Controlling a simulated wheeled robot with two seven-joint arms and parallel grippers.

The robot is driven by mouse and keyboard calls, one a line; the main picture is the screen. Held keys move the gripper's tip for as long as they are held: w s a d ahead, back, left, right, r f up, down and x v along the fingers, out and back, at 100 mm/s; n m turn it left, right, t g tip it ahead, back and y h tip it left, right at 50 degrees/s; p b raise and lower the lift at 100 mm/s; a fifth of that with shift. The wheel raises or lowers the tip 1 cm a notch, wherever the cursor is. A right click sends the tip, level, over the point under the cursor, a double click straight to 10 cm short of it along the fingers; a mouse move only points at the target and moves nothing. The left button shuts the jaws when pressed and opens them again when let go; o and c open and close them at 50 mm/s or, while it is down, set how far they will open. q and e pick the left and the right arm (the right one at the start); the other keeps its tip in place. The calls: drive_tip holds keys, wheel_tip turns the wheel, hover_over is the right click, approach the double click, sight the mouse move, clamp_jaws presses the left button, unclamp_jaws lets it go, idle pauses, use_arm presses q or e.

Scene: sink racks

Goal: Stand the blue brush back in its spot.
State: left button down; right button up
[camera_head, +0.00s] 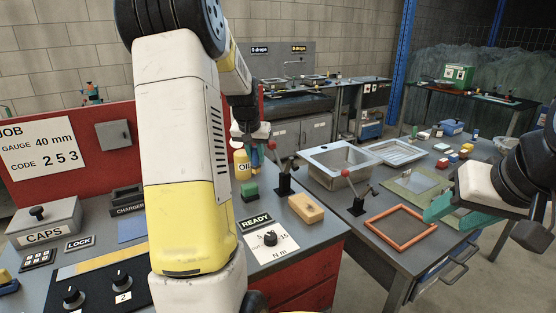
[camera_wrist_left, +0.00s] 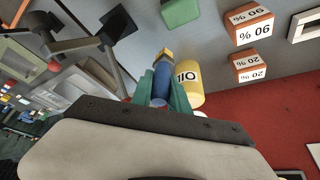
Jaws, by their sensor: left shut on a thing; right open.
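My left gripper (camera_head: 251,137) is shut on the blue brush and holds it over the bench with the red back panel. The blue brush (camera_wrist_left: 161,84) shows between the green fingers of the left gripper (camera_wrist_left: 163,92) in the left wrist view, with a tan-yellow end pointing away from the gripper. In the head view the brush (camera_head: 255,159) is small and partly hidden by the gripper and the yellow oil container. I cannot make out the brush's spot. My right gripper (camera_head: 446,212) is open and empty at the right, above the grey table.
The yellow oil container (camera_head: 242,166) is close beside the brush; it also shows in the left wrist view (camera_wrist_left: 190,85). A green block (camera_head: 249,191), a red-knobbed lever (camera_head: 284,180) and a tan block (camera_head: 305,208) stand nearby. My left arm hides much of the bench.

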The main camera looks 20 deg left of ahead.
use_arm(q)
drive_tip(key=w+a+f, duration=0.1)
drive_tip(key=w, duration=0.4)
drive_tip(key=w+a+f, duration=0.1)
drive_tip(key=w+a, duration=0.1)
drive_tip(key=w, duration=0.4)
drive_tip(key=w+a, duration=0.1)
drive_tip(key=w, duration=0.4)
drive_tip(key=shift+w+a+f, duration=0.15)
drive_tip(key=shift+a+f, duration=0.05)
drive_tip(key=shift+f, duration=1.9)
drive_tip(key=shift+f, duration=0.1)
drive_tip(key=c, duration=1.3)
unclamp_jaws()
